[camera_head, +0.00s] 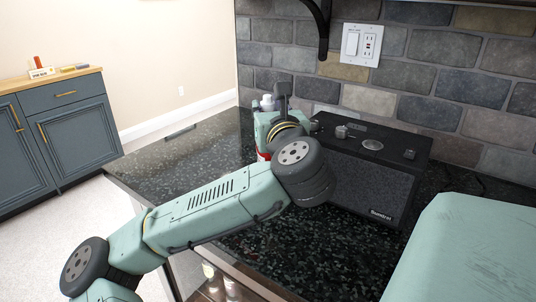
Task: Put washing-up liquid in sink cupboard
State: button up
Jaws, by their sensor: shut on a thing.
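My gripper (264,128) is over the black speckled counter, beside a black speaker, with its fingers mostly hidden behind my own wrist. It is shut on a bottle (267,102), taken to be the washing-up liquid. Only the bottle's pale top shows above the gripper, and a bit of red and white shows below it. I cannot tell whether the bottle touches the counter. At the bottom, below the counter edge, an open compartment (247,279) shows bottles (210,272) inside. I cannot tell whether this is the sink cupboard. No sink is clearly visible.
The black speaker (372,185) stands on the counter (190,162) against the stone wall, close right of my gripper. A dark shelf bracket (322,30) hangs above. The counter's left part is mostly clear. A blue-grey cabinet (60,130) with a wooden top stands across the floor at left.

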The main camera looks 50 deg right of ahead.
grip_shut()
dwell(0.4)
jog(key=shift+r, duration=0.2)
notch_tip(320, 180, up, 28)
jog(key=b, duration=0.1)
jog(key=shift+f, duration=0.15)
